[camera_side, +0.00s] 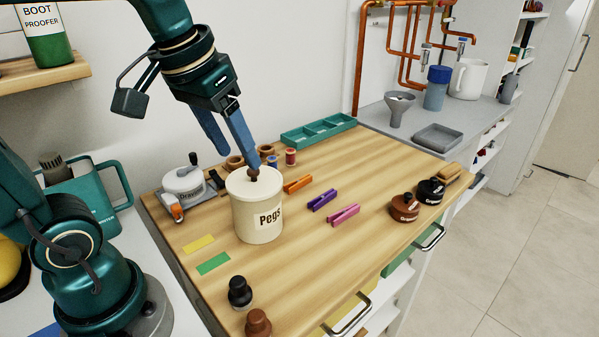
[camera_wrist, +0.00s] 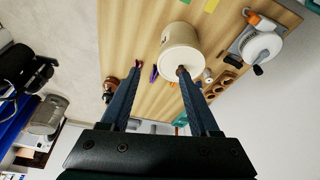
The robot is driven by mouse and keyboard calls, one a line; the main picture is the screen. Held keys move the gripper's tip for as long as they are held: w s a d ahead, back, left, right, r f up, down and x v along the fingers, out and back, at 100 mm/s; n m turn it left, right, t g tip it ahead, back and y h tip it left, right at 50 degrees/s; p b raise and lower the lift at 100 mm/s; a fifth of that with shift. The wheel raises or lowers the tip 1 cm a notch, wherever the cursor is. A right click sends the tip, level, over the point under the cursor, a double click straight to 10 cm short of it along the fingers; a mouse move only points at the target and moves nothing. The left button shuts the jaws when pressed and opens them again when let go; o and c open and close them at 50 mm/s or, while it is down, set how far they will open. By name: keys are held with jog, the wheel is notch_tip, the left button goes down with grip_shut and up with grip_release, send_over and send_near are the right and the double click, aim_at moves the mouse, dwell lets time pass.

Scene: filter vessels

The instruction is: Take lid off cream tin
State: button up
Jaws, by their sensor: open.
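The cream tin (camera_side: 257,218), labelled "Pegs", stands upright on the wooden worktop. Its cream lid (camera_side: 262,181) is on top, with a brown knob (camera_side: 253,173) in the middle. In the wrist view the tin (camera_wrist: 178,38) shows beyond the open fingers, and the knob (camera_wrist: 181,70) appears near the tip of the right finger. I cannot tell whether that finger touches the knob.
Orange, purple and pink pegs (camera_side: 344,215) lie right of the tin. A white round device (camera_side: 184,184) stands close on its left. Thread spools (camera_side: 290,157) and a teal tray (camera_side: 318,131) are behind. Dark and brown bottles (camera_side: 240,292) stand in front.

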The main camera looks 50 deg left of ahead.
aim_at(250, 172)
jog(key=w+a+f, duration=0.1)
jog(key=w+a+n+g, duration=0.1)
jog(key=w+a, duration=0.1)
jog(key=w+a+f+n+g, duration=0.1)
jog(key=w+a, duration=0.1)
jog(key=shift+w+a+f, duration=0.2)
jog(key=shift+w+f, duration=0.05)
jog(key=shift+f, duration=0.1)
jog(key=shift+a+f+g, duration=0.2)
jog(key=shift+f+g, duration=0.1)
jog(key=shift+f, duration=0.4)
jog(key=shift+w+a+f, duration=0.1)
jog(key=shift+w+f, duration=0.05)
jog(key=shift+f, duration=0.9)
jog(key=shift+w+f, duration=0.15)
jog(key=shift+f, duration=0.85)
grip_shut()
